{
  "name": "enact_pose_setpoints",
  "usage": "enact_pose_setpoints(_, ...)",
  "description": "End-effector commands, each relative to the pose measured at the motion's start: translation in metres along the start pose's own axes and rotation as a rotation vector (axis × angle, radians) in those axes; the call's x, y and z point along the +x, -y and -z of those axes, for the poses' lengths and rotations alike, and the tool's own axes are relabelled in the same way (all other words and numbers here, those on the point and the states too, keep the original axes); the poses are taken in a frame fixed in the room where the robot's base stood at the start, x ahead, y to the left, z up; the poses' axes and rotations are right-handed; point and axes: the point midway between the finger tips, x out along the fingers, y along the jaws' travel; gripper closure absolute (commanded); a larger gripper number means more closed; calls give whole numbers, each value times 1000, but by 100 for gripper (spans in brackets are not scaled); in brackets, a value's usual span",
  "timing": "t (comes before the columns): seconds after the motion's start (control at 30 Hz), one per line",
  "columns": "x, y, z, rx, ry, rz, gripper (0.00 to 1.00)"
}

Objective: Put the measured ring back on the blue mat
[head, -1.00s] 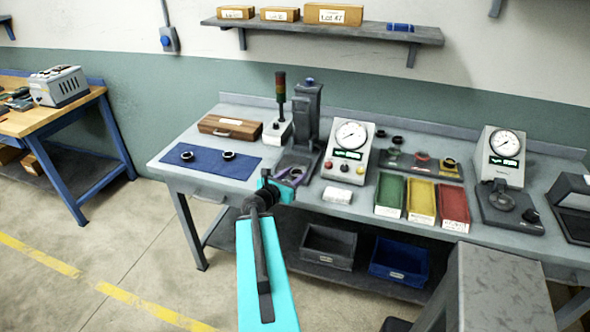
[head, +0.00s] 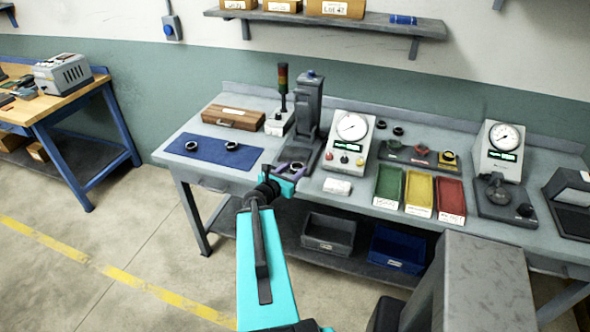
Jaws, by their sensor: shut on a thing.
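The blue mat (head: 198,153) lies at the left end of the grey workbench, with two dark rings on it, a left one (head: 191,146) and a right one (head: 232,146). My gripper (head: 291,168) is to the right of the mat, near the bench's front edge at the foot of the grey press-like stand. It is shut on a dark ring, small and partly hidden by the jaws. I cannot tell whether this ring touches the stand's base.
A dial gauge (head: 350,136) stands right of the stand, with a white block (head: 337,186) in front. Green (head: 389,188), yellow (head: 418,193) and red (head: 449,200) trays follow to the right. A brown case (head: 233,117) lies behind the mat.

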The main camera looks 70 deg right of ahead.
Motion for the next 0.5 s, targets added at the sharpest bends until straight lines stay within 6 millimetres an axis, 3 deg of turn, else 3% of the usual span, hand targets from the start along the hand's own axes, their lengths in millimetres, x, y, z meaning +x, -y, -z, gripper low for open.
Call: enact_pose_setpoints(0.5,0,-5,4,-8,0,-33,89)
